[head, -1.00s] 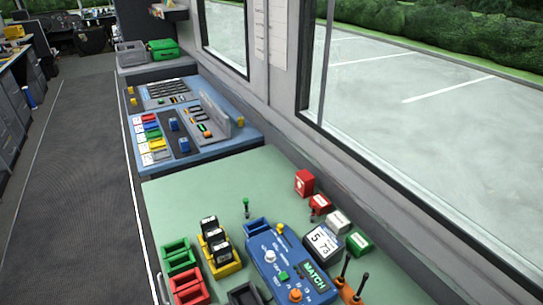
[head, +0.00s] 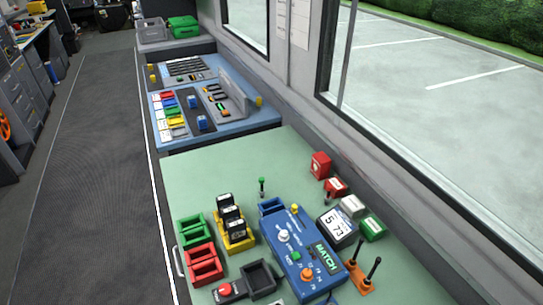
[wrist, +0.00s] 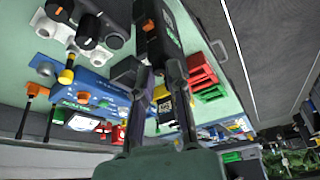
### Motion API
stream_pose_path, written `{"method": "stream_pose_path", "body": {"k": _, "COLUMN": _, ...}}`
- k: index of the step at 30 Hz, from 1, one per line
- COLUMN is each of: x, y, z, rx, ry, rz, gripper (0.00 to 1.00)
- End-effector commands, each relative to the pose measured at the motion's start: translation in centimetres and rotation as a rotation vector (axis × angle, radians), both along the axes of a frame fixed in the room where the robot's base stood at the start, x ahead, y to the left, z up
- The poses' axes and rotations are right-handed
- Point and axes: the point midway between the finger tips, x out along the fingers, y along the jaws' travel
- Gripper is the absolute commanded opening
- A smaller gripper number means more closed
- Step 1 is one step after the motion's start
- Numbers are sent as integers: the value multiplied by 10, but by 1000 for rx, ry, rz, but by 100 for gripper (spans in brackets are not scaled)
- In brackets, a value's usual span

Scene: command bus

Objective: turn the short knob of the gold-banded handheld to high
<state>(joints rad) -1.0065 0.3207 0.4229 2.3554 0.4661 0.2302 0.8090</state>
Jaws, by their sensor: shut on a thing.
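My gripper (wrist: 159,69) shows only in the wrist view, its two dark fingers closed on a black box-like body (wrist: 160,38). That body has an orange part and small green marking on it. I cannot make out a gold band or a short knob on it, and the grip area is partly hidden by the fingers.
A blue MATCH box (head: 295,243) lies right of the rack. Red trays (head: 203,264) and green trays (head: 193,231) stand to its left. A dark tray (head: 262,279) is in front. The worktop's far part is mostly clear.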

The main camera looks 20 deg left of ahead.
Motion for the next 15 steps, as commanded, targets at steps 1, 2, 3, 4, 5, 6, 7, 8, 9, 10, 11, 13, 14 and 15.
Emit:
{"method": "stream_pose_path", "body": {"k": 1, "x": 0, "y": -1, "z": -1, "rx": -2, "ry": 2, "rz": 1, "gripper": 0}}
{"method": "stream_pose_path", "body": {"k": 2, "x": 0, "y": -1, "z": -1, "rx": -2, "ry": 2, "rz": 1, "gripper": 0}}
{"method": "stream_pose_path", "body": {"k": 3, "x": 0, "y": -1, "z": -1, "rx": -3, "ry": 2, "rz": 1, "gripper": 0}}
{"method": "stream_pose_path", "body": {"k": 4, "x": 0, "y": -1, "z": -1, "rx": -3, "ry": 2, "rz": 1, "gripper": 23}}
{"method": "stream_pose_path", "body": {"k": 5, "x": 0, "y": -1, "z": -1, "rx": -3, "ry": 2, "rz": 1, "gripper": 33}}
{"method": "stream_pose_path", "body": {"k": 6, "x": 0, "y": -1, "z": -1, "rx": -3, "ry": 2, "rz": 1, "gripper": 41}}
{"method": "stream_pose_path", "body": {"k": 7, "x": 0, "y": -1, "z": -1, "rx": -2, "ry": 1, "rz": 1, "gripper": 41}}
{"method": "stream_pose_path", "body": {"k": 8, "x": 0, "y": -1, "z": -1, "rx": -2, "ry": 2, "rz": 2, "gripper": 41}}
{"method": "stream_pose_path", "body": {"k": 9, "x": 0, "y": 0, "z": -1, "rx": -2, "ry": 2, "rz": 2, "gripper": 41}}
{"method": "stream_pose_path", "body": {"k": 10, "x": 0, "y": -1, "z": 0, "rx": -2, "ry": 2, "rz": 2, "gripper": 41}}
{"method": "stream_pose_path", "body": {"k": 11, "x": 0, "y": 0, "z": 0, "rx": -2, "ry": 2, "rz": 2, "gripper": 41}}
{"method": "stream_pose_path", "body": {"k": 13, "x": 0, "y": 0, "z": 0, "rx": -1, "ry": 1, "rz": 2, "gripper": 41}}
{"method": "stream_pose_path", "body": {"k": 14, "x": 0, "y": 0, "z": 0, "rx": -1, "ry": 1, "rz": 3, "gripper": 41}}
{"method": "stream_pose_path", "body": {"k": 15, "x": 0, "y": 0, "z": 1, "rx": 0, "ry": 1, "rz": 2, "gripper": 41}}
